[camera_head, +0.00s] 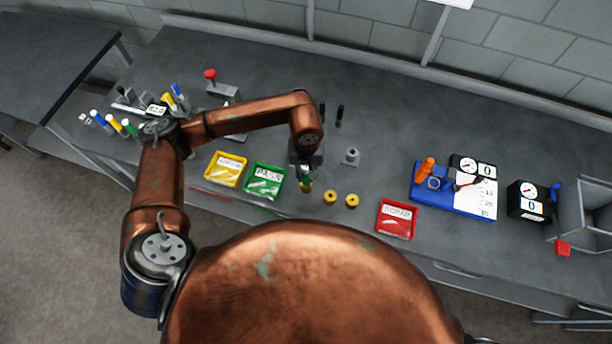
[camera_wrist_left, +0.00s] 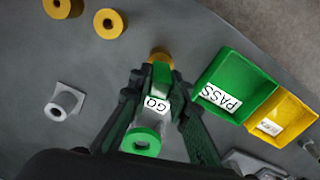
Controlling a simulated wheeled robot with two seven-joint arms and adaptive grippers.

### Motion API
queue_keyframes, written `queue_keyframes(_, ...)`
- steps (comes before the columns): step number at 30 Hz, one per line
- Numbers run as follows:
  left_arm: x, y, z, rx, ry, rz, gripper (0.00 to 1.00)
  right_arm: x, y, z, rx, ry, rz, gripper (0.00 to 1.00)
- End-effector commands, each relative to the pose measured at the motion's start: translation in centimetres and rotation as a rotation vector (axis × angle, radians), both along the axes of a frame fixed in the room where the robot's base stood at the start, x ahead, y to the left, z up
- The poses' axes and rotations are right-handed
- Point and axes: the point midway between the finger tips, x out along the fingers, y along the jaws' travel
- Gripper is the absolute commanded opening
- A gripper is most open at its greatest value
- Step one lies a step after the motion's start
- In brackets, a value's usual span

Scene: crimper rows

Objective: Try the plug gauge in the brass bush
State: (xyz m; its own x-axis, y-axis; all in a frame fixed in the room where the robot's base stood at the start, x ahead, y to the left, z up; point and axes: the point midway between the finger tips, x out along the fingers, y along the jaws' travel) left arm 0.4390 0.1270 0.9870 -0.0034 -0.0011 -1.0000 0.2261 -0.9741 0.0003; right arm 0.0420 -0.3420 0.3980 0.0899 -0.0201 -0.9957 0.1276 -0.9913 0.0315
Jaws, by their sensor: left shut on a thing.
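My left gripper (camera_head: 305,163) is shut on a green plug gauge (camera_wrist_left: 146,141) with a white label reading GO; in the head view only a bit of the gauge shows below the jaws. The jaws also show in the left wrist view (camera_wrist_left: 160,95). A brass bush (camera_head: 306,187) stands on the bench right at the gauge's far end, partly hidden behind it in the left wrist view (camera_wrist_left: 159,56). I cannot tell whether the gauge tip is inside its bore or just above. Two more brass bushes (camera_head: 330,197) (camera_head: 352,201) stand beside it. My right gripper is not in view.
A green PASS tray (camera_head: 250,190) and a yellow tray (camera_head: 212,178) are left of the bush; a red tray (camera_head: 383,231) is right. A grey holder (camera_head: 351,157) stands behind. A blue board (camera_head: 428,200) and dial boxes lie farther right. Several coloured-handled tools are at far left.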

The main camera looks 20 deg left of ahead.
Motion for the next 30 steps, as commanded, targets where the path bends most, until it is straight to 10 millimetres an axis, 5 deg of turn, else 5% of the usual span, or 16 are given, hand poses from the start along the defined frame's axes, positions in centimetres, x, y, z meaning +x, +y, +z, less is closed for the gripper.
queue_keyframes(30, 0.1, 0.0, 4.0, 0.0, -0.002, 0.0, 0.0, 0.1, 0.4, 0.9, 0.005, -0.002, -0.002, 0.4)
